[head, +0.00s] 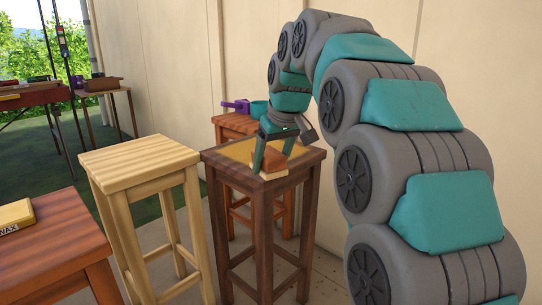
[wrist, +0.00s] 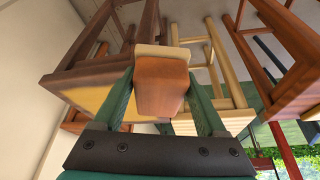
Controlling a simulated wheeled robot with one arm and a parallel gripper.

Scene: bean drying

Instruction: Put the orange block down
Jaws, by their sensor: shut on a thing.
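The orange block (wrist: 160,88) is between the two green fingers of my gripper (wrist: 160,95) in the wrist view; one end of it is pale. My gripper (head: 274,160) is shut on it. In the head view the block (head: 290,169) is at the front right part of the dark brown stool's top, partly hidden by the fingers. The dark brown stool (head: 264,185) has a yellow panel in its top. I cannot tell whether the block touches the stool.
A pale wooden stool (head: 140,160) stands left of the dark one. A reddish stool behind (head: 232,122) carries a purple thing (head: 236,105) and a teal cup (head: 259,109). A reddish table (head: 50,245) with a yellow block (head: 15,215) is at the front left. The wall is close behind.

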